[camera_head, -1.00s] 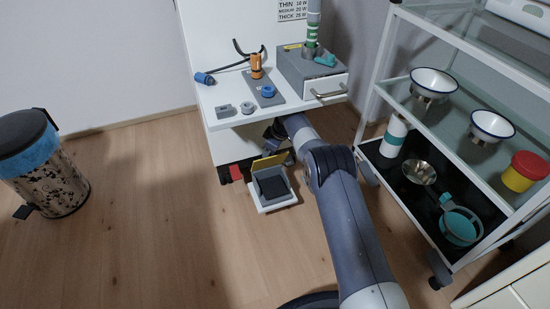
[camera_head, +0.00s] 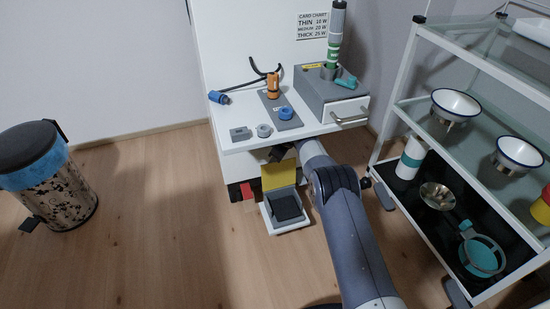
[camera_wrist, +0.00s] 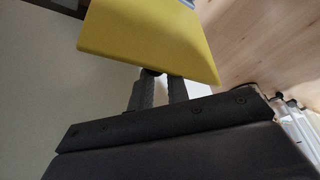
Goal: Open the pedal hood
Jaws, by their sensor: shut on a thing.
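The yellow pedal hood (camera_head: 279,175) stands raised and nearly upright at the back of the white-framed pedal unit (camera_head: 268,219) on the floor. The dark pedal (camera_head: 287,206) lies uncovered in front of it. My gripper (camera_head: 277,154) is at the hood's upper edge, partly hidden by the shelf and my arm. In the wrist view the yellow hood (camera_wrist: 150,38) fills the top middle, and the dark fingers of my gripper (camera_wrist: 152,76) meet its near edge and are shut on it.
A white shelf (camera_head: 240,146) with small parts and a grey drawer box (camera_head: 330,92) overhangs my gripper. A wheeled glass trolley (camera_head: 385,110) stands close at right. A bin (camera_head: 45,180) stands at left, with clear floor between.

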